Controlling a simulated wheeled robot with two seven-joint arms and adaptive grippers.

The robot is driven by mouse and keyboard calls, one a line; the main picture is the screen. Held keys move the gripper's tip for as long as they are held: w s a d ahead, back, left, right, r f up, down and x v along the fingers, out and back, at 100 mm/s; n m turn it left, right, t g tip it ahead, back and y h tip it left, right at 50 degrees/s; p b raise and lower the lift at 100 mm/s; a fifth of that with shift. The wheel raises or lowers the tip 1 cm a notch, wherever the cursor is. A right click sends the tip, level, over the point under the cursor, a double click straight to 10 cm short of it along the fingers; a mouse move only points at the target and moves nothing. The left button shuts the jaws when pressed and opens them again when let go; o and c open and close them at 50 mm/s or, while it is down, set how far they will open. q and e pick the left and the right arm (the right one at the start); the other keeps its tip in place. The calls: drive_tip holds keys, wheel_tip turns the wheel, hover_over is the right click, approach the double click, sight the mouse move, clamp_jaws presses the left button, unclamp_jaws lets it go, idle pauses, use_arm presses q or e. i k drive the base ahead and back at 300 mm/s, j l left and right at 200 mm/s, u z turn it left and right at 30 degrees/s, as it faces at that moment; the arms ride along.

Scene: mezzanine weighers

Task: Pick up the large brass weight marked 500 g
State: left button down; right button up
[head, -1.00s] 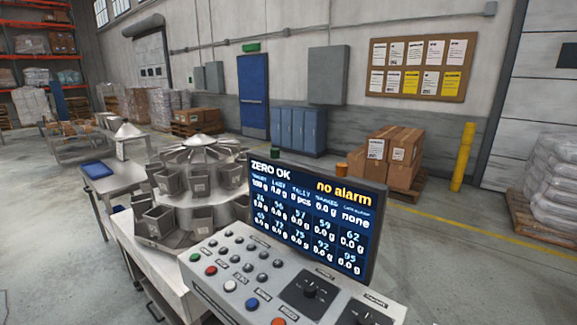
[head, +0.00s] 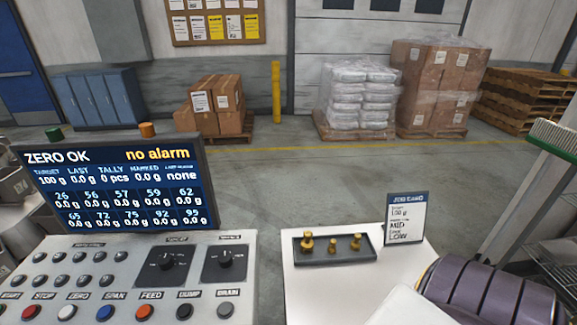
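Three brass weights stand on a dark tray (head: 322,257) on a white-topped table, right of the control panel in the head view. The left brass weight (head: 307,244) looks the largest. The middle weight (head: 333,245) is the smallest, and the right weight (head: 357,242) is a little larger than the middle one. Any gram markings are too small to read. Neither of my grippers shows in the view.
A job card (head: 405,217) stands right behind the tray. The control panel (head: 128,275) with its screen (head: 118,182) fills the left. The white tabletop (head: 325,297) before the tray is clear.

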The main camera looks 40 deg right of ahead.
sight(307, 243)
drive_tip(key=z, duration=1.5)
drive_tip(key=k+l+z, duration=0.2)
drive_tip(key=k+l, duration=0.6)
drive_tip(key=l, duration=0.1)
